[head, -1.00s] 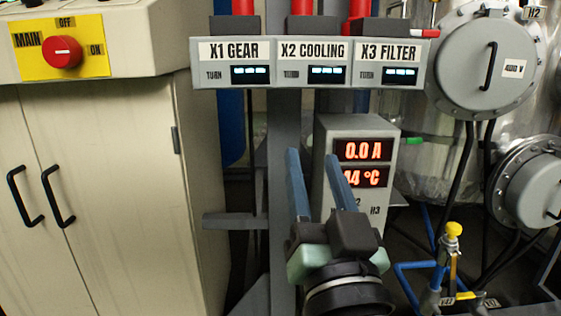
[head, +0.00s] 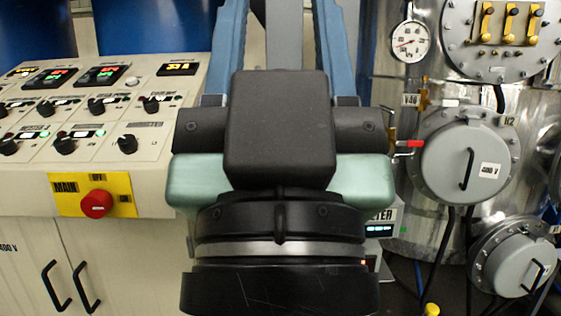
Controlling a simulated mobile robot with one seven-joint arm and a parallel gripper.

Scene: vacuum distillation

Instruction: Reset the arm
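My gripper (head: 279,30) fills the middle of the head view, raised close in front of the camera. The finger ends run to the top edge of the picture. Its dark body and pale green wrist hide much of what lies behind, including most of the small labelled panel (head: 383,215).
A sloped control desk (head: 150,140) with knobs and a red MAIN switch (head: 96,204) is at left, above a beige cabinet (head: 130,245). A metal vessel (head: 395,105) with a gauge (head: 409,42) and round grey covers (head: 462,160) stands at right.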

